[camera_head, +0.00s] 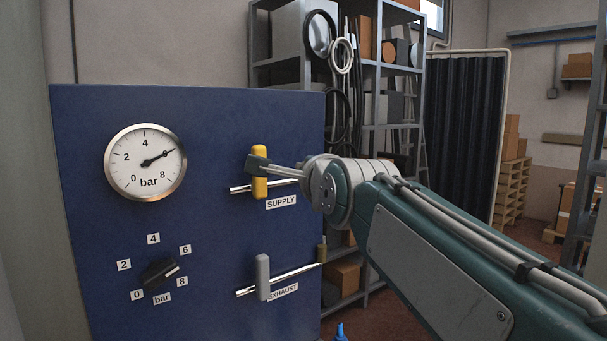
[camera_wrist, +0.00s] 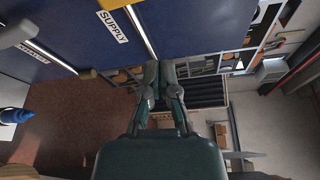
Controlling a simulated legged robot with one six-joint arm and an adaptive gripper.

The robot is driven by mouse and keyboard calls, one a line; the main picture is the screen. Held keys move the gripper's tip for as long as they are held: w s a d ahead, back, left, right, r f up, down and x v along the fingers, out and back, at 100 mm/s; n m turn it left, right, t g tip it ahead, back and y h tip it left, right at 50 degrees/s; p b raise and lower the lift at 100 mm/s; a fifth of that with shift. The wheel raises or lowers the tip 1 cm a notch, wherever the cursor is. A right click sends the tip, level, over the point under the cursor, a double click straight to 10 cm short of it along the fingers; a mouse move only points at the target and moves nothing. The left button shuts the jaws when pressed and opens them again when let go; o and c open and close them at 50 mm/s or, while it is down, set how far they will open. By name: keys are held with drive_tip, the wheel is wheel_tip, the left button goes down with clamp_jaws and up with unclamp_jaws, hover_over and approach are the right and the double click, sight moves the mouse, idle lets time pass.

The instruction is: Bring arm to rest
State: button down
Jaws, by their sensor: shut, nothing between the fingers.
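My gripper shows in the wrist view (camera_wrist: 160,78), with its two fingers together and nothing between them. In the head view my arm reaches in from the lower right, and the dark green end of the gripper (camera_head: 257,164) overlaps the yellow SUPPLY handle (camera_head: 260,188). In the wrist view the fingers appear apart from that handle (camera_wrist: 117,4), which is at the top edge. The SUPPLY handle stands upright across its pipe. The grey EXHAUST handle (camera_head: 263,277) also stands upright across its pipe, lower on the blue panel (camera_head: 215,225).
The panel carries a round gauge (camera_head: 145,162), its needle near 6, and a black knob (camera_head: 159,273) pointing near 8. Shelves (camera_head: 372,68) with boxes and hanging hoses stand behind. A dark curtain (camera_head: 466,130) hangs further right. A blue-topped bottle (camera_wrist: 17,116) is at the wrist view's left.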

drive_tip(key=s+d+f+n+g+h, duration=0.1)
drive_tip(key=s+d+f+n+g, duration=0.2)
drive_tip(key=s+f, duration=0.5)
drive_tip(key=s+d+f+n+g+h, duration=0.2)
drive_tip(key=s+d+f+n+g, duration=0.2)
drive_tip(key=f, duration=1)
drive_tip(key=s+d+f+n+g+h, duration=0.1)
drive_tip(key=s+d+f+n+g, duration=0.3)
drive_tip(key=s+f+n, duration=0.6)
drive_tip(key=s+d+f, duration=0.1)
drive_tip(key=s+d, duration=0.1)
drive_tip(key=s, duration=0.1)
drive_tip(key=shift+s+d+f, duration=0.3)
drive_tip(key=shift+s+d, duration=0.05)
drive_tip(key=shift+s, duration=0.05)
drive_tip(key=shift+a, duration=0.15)
